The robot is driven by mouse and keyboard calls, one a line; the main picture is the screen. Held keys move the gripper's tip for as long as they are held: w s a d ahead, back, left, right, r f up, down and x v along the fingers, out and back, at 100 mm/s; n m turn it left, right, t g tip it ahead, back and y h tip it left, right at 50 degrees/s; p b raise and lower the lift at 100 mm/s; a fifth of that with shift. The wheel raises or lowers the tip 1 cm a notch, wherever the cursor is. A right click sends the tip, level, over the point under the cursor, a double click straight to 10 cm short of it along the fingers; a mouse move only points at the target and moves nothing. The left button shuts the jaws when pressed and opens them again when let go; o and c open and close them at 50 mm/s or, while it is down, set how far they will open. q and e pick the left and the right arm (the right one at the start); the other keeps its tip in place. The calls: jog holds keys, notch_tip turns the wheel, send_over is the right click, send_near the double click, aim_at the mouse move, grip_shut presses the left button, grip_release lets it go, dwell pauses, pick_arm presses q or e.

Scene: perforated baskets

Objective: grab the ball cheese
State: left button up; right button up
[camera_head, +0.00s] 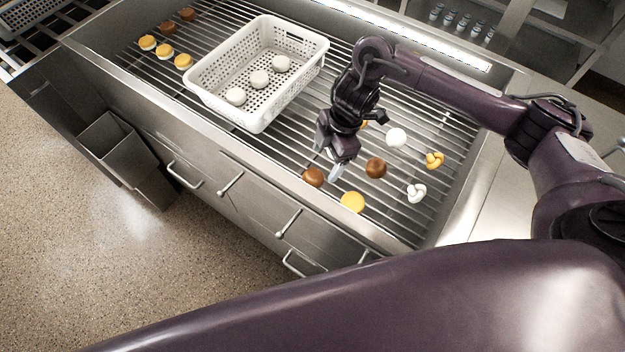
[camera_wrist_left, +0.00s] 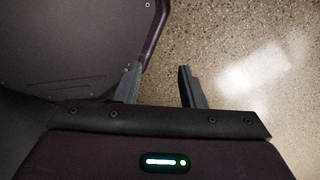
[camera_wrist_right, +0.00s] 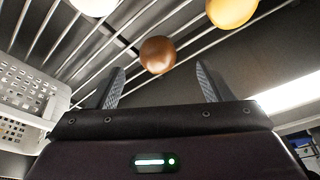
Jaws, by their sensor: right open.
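Several round ball-shaped cheeses lie on the slatted metal rack: a white ball (camera_head: 396,137), a brown ball (camera_head: 376,167), another brown ball (camera_head: 313,177) and a yellow piece (camera_head: 353,202). My right gripper (camera_head: 334,163) is open and empty, pointing down over the rack, beside the brown balls. In the right wrist view, a brown ball (camera_wrist_right: 158,55) shows beyond and between the open fingers, apart from them. A yellow ball (camera_wrist_right: 232,12) and a white ball (camera_wrist_right: 95,5) are cut by the top edge. My left gripper (camera_wrist_left: 160,86) is open and empty over the floor.
A white perforated basket (camera_head: 217,108) holding three white pieces stands left of my right gripper. Yellow-topped pieces (camera_head: 165,51) and brown pieces (camera_head: 187,14) lie left of it. A yellow knot (camera_head: 434,160) and a white knot (camera_head: 417,193) lie right. A raised metal edge borders the rack.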

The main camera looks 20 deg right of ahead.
aim_at(314, 173)
jog(key=x, duration=0.3)
jog(key=a+p+x, duration=0.1)
jog(key=x, duration=0.3)
jog(key=shift+w+a, duration=0.1)
jog(key=shift+w, duration=0.05)
jog(key=shift+a+f, duration=0.1)
jog(key=shift+f, duration=0.2)
jog(key=c, duration=1)
jog(key=shift+c, duration=0.2)
jog(key=shift+r, duration=0.15)
